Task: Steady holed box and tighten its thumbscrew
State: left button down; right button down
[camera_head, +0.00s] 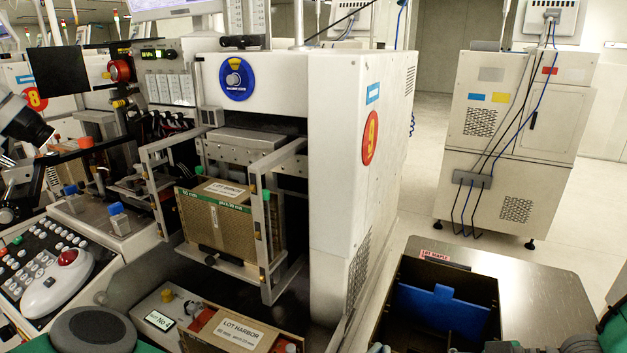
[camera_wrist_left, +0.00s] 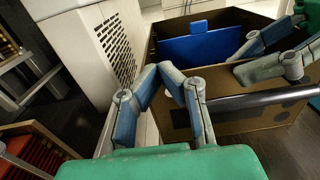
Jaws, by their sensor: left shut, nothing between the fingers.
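A second LOT HARBOR box (camera_head: 225,332) lies lower, at the bottom edge and partly cut off. I cannot make out a thumbscrew for certain; a small dark knob (camera_head: 210,261) shows below the upper box. My left gripper (camera_wrist_left: 160,70) is shut and empty in the left wrist view, in front of the open bin and apart from both boxes.
The dark open bin (camera_head: 400,308) with a blue divider (camera_head: 440,308) stands on a metal cart top (camera_head: 540,300) at right. A control panel with a red button (camera_head: 67,257) is at left. The floor (camera_head: 425,170) between the machines is free.

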pick_arm(q)
jog(key=shift+f, duration=0.25)
dwell(0.4)
jog(key=shift+s+d, duration=0.25)
jog(key=shift+d, duration=0.1)
jog(key=shift+s+d+f, duration=0.1)
jog(key=shift+s+d, duration=0.15)
jog(key=shift+d, duration=0.2)
jog(key=r+v, duration=0.1)
jog(key=v, duration=0.5)
dwell(0.5)
jog(key=shift+r, duration=0.1)
